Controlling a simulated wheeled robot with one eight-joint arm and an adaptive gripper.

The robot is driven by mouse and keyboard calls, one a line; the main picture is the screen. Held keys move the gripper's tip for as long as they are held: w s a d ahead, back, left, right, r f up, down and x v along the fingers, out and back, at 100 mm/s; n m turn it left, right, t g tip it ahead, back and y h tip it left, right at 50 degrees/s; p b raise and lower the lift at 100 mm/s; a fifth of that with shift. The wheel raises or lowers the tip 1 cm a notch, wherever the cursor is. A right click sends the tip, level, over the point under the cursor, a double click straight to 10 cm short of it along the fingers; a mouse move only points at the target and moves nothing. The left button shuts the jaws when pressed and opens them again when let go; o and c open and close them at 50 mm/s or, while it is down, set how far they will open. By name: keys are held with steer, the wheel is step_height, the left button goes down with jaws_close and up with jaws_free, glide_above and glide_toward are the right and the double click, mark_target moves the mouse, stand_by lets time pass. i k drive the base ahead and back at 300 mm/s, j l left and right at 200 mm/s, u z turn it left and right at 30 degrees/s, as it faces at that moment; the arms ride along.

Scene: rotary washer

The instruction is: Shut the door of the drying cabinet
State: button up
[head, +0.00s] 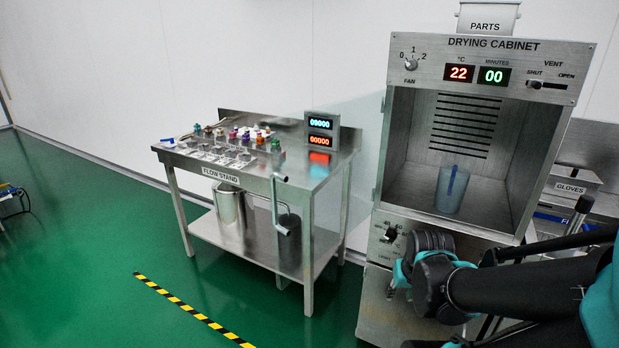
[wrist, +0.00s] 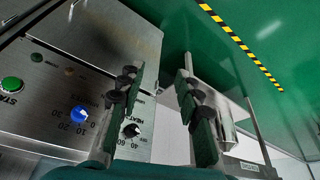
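The drying cabinet (head: 490,52) stands at the right in the head view, its chamber open to the front. Its door (head: 366,135) looks like a clear panel, swung wide open to the left from the chamber's left edge. A translucent beaker (head: 447,192) with a blue stripe stands inside. My gripper (wrist: 158,72) is open and empty in the wrist view, its fingers apart beside the cabinet's lower control panel (wrist: 65,85). In the head view my arm is low in front of the cabinet and largely hides the gripper. I cannot make out the door in the wrist view.
The flow stand (head: 240,171), with a crank handle (head: 283,205) and several small fittings on top, is left of the cabinet, close to the open door. A gloves box (head: 570,187) is at the right. Green floor with a striped tape (head: 190,311) is clear in front.

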mark_target(273, 177)
steer(key=j+z, duration=0.2)
steer(key=j, duration=0.2)
steer(key=j+z, duration=0.15)
steer(key=j, duration=0.25)
steer(key=k+j+z, duration=0.2)
steer(key=j, duration=0.2)
steer(key=j+z, duration=0.15)
steer(key=j, duration=0.25)
steer(key=k+j+z, duration=0.2)
steer(key=j, duration=0.15)
steer(key=k+j+z, duration=0.2)
steer(key=j, duration=0.2)
steer(key=j+z, duration=0.15)
steer(key=j, duration=0.2)
steer(key=k+j, duration=0.15)
steer(key=k, duration=0.3)
steer(key=k+j, duration=0.2)
steer(key=k, duration=0.25)
steer(key=i+j+z, duration=0.15)
steer(key=i+j, duration=0.15)
